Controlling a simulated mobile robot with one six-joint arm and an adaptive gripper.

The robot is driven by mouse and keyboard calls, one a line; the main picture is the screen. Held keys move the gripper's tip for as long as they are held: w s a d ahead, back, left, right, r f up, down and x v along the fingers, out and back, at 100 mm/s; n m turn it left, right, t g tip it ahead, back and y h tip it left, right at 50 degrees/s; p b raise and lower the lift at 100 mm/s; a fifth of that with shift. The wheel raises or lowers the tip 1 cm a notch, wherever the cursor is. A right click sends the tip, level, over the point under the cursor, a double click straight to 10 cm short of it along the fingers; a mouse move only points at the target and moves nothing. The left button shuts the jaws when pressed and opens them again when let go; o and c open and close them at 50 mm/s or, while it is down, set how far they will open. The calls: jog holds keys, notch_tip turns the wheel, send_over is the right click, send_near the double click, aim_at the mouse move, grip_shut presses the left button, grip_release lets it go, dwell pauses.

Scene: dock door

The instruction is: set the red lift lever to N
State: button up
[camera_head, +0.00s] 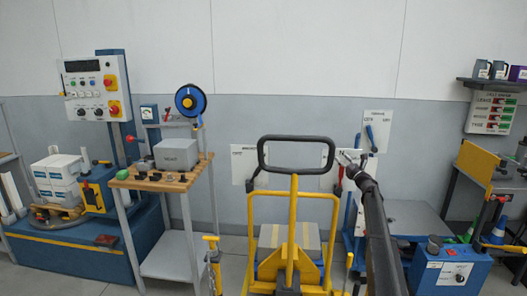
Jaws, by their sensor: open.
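A yellow pallet truck (293,240) stands at the centre with a black loop handle (297,139) at its top. A small red part (340,176), which may be the red lift lever, shows just right of the loop, below my gripper. Its setting and any N mark are too small to read. My gripper (342,157) is open at the right side of the loop. I cannot tell whether it touches the handle. My dark arm reaches up to it from the bottom right and hides part of what is behind.
A wooden-topped bench (160,182) with a grey box (176,154) stands left of the truck. A control panel (95,88) is farther left. A blue-handled wall board (377,132) hangs behind my gripper. A blue control box (447,272) stands at the lower right.

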jog(key=shift+r+p, duration=1.1)
jog(key=shift+r, duration=0.3)
jog(key=shift+r+p, duration=0.5)
